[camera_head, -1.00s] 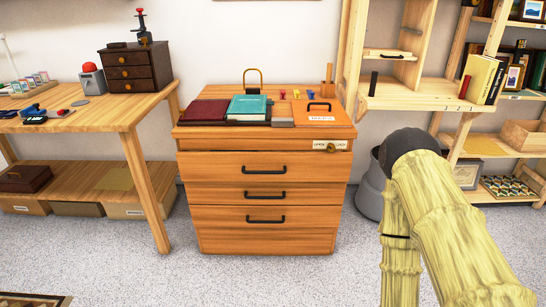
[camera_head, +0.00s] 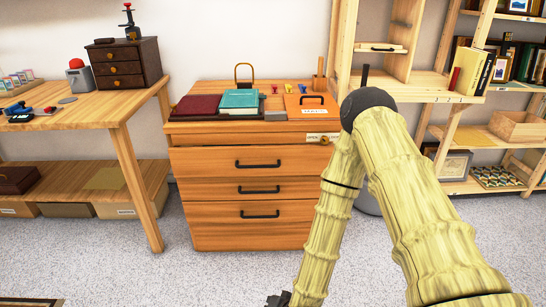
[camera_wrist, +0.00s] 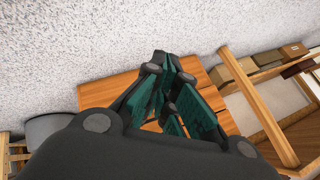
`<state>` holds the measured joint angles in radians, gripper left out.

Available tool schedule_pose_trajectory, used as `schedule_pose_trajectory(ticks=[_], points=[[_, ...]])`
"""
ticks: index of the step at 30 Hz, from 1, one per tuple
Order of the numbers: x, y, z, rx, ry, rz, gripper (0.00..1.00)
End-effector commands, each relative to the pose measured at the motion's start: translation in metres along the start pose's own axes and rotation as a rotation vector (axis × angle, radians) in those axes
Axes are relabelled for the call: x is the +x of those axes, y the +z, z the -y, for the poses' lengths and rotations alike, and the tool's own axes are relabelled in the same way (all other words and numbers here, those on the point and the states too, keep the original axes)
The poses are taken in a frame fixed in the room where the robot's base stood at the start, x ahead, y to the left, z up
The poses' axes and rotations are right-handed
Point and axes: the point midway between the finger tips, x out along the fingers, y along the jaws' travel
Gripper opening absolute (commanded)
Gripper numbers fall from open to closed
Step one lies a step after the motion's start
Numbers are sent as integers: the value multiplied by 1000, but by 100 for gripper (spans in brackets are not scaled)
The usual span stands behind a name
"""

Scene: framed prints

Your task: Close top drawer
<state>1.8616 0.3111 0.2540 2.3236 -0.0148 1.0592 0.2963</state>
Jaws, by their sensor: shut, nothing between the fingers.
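The orange wooden cabinet (camera_head: 186,222) stands in the middle of the head view, with its drawers stacked. The top drawer (camera_head: 215,162) has a black bar handle (camera_head: 258,164). Its front juts a little past the drawers below, and a thin dark gap shows above it. My gripper (camera_head: 280,299) shows only in part at the bottom edge of the head view, low and in front of the cabinet, apart from it. In the wrist view my gripper (camera_wrist: 163,66) has its teal-padded fingers drawn together with nothing held; orange wood (camera_wrist: 110,90) lies beyond them.
A wooden workbench (camera_head: 90,108) stands left and a wooden shelf unit (camera_head: 425,86) right. A grey bin (camera_head: 368,203) is partly behind my arm. Grey floor is open in front.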

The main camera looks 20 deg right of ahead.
Motion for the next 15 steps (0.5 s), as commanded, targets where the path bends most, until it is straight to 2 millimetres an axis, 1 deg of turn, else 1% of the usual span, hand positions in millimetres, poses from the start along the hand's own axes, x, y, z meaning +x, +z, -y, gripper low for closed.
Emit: schedule_pose_trajectory(ticks=[1, 2, 3, 5, 6, 7, 8, 9, 11, 12, 15], points=[[7, -28, 22, 77, -52, -74, 0], [9, -46, 34, 124, -84, -118, 0], [10, -70, 52, 187, -128, -176, 0], [8, -108, 75, 283, -195, -263, 0], [5, -134, 90, 347, -241, -320, 0], [1, -154, 100, 395, -276, -362, 0], [-4, -173, 109, 441, -310, -404, 0], [-11, -199, 120, 503, -357, -457, 0], [-24, -235, 134, 591, -423, -532, 0], [-34, -258, 141, 644, -464, -577, 0], [-57, -304, 153, 755, -554, -673, 0]])
